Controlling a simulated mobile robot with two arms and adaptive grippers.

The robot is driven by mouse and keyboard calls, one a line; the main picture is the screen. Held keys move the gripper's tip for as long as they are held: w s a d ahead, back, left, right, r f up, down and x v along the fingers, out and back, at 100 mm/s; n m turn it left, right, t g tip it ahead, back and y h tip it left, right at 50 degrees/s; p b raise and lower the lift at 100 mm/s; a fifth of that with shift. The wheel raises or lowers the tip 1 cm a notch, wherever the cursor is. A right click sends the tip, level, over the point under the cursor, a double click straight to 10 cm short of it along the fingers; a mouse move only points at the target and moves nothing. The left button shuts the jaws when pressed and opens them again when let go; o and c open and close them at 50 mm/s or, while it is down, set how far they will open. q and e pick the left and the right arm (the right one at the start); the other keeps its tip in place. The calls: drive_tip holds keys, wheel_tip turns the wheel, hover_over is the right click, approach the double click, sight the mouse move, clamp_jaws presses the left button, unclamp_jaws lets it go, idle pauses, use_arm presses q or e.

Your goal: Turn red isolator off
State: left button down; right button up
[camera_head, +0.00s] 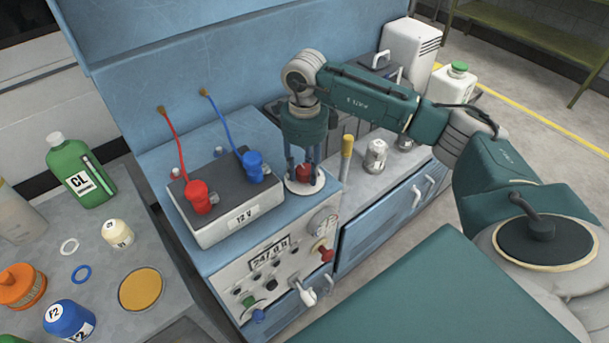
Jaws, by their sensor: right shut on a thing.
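The red isolator (304,174) is a small red knob on a round white disc, on top of the blue cabinet to the right of the 12 V battery. My right gripper (303,168) reaches straight down over it, its fingers shut on the red knob from both sides. The fingers and wrist hide part of the knob, so its exact turn cannot be told. My left gripper is not in view.
The 12 V battery (242,218) with a red clamp (199,197) and a blue clamp (256,167) stands close left of my gripper. A yellow-topped handle (347,146) rises close right. The front panel (272,262) has a red-knobbed lever (323,254). A cluttered bench (107,272) is at left.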

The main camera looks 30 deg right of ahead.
sight(305, 169)
drive_tip(key=n+b, duration=0.4)
drive_tip(key=n, duration=0.2)
drive_tip(key=shift+w, duration=0.1)
drive_tip(key=shift+r+n+b, duration=0.1)
drive_tip(key=shift+n+b, duration=1)
drive_tip(key=shift+n, duration=1.4)
drive_tip(key=o, duration=1.1)
drive_tip(key=shift+o, duration=0.2)
wheel_tip(305, 169, up, 12)
